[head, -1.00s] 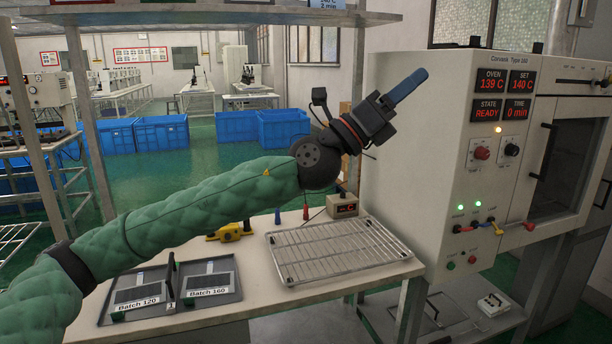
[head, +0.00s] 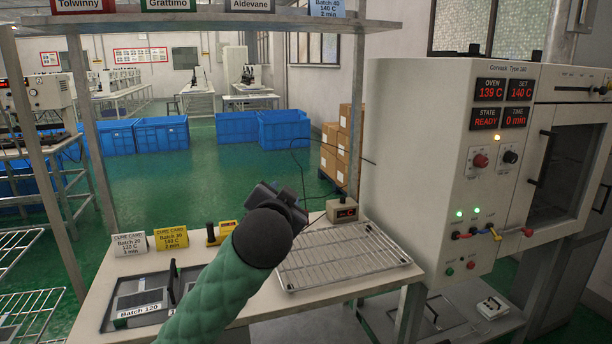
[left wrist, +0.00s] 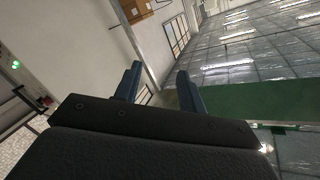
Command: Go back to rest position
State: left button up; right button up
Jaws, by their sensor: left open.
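My left arm, in a green quilted sleeve, rises from the bottom middle of the head view. My left gripper (head: 282,202) is above the bench, beside the left edge of the wire rack (head: 340,255); its fingers are hidden there behind the dark wrist. In the left wrist view the two blue fingers of the gripper (left wrist: 159,74) stand apart with nothing between them. The gripper points away from the bench, toward the wall and ceiling. My right gripper is in neither view.
The oven (head: 435,165) stands right of the bench, reading READY. Cure cards, one white (head: 130,246) and one yellow (head: 171,238), stand at the bench's left. A dark tray (head: 118,325) lies partly behind my arm. A shelf (head: 200,17) crosses above.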

pick_arm(q)
jog(key=s+a+f+n+g+p, duration=0.1)
jog(key=s+a+f+g, duration=0.3)
jog(key=f, duration=0.7)
jog(key=s+a+f+n+g+p, duration=0.1)
jog(key=s+f+n+g, duration=0.1)
jog(key=s+f, duration=0.6)
jog(key=s+a+f+n+g+p, duration=0.1)
jog(key=s+a+f+g, duration=0.25)
jog(key=f, duration=0.95)
jog(key=s+f+n+g, duration=0.1)
jog(key=s+f+g, duration=0.1)
jog(key=s+f, duration=0.7)
jog(key=s+f+g+p, duration=0.1)
jog(key=s+f+g, duration=0.2)
jog(key=s+f, duration=0.6)
jog(key=s, duration=0.7)
jog(key=shift+a+n, duration=0.35)
jog(key=shift+n, duration=0.05)
